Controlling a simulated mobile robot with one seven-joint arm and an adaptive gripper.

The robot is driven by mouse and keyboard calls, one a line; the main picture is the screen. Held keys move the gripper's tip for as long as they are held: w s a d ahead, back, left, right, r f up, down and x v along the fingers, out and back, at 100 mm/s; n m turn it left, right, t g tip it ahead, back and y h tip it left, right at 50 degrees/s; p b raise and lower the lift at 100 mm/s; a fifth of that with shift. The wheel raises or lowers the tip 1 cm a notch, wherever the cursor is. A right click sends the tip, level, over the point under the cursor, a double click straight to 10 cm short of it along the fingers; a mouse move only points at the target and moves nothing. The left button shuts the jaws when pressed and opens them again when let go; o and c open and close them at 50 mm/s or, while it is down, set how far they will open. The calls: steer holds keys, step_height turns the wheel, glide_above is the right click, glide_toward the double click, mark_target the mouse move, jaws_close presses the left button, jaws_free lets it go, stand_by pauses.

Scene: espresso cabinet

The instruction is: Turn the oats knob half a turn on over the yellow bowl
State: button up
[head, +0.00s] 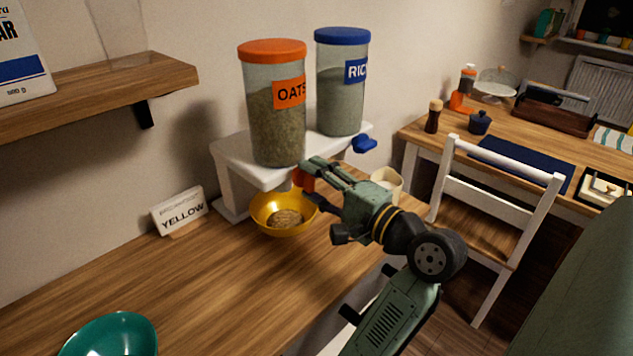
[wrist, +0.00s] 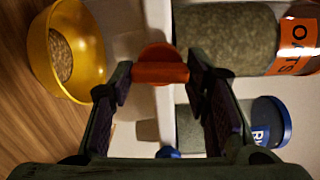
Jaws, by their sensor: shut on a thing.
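The oats dispenser (head: 275,125) is a clear canister with an orange lid and an orange OATS label, on a white stand. Its orange knob (wrist: 160,70) shows in the wrist view between my fingertips. My gripper (head: 308,175) is shut on this knob, which is mostly hidden by the fingers in the head view. The yellow bowl (head: 263,212) stands on the counter under the oats dispenser, with some oats in it. The bowl also shows at the upper left in the wrist view (wrist: 91,50).
The rice dispenser (head: 341,90), with a blue lid and blue knob (head: 364,144), stands right of the oats. A cream cup (head: 386,182) is under it. A YELLOW sign (head: 180,210) stands left of the bowl. A teal bowl (head: 115,335) is at the front left. The counter between is clear.

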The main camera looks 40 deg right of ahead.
stand_by(0.3)
steer(key=o, duration=1.2)
steer(key=shift+c, duration=0.2)
steer(key=shift+s, duration=0.15)
steer(key=s, duration=1.1)
steer(key=shift+s+d, duration=0.4)
steer(key=shift+d, duration=0.05)
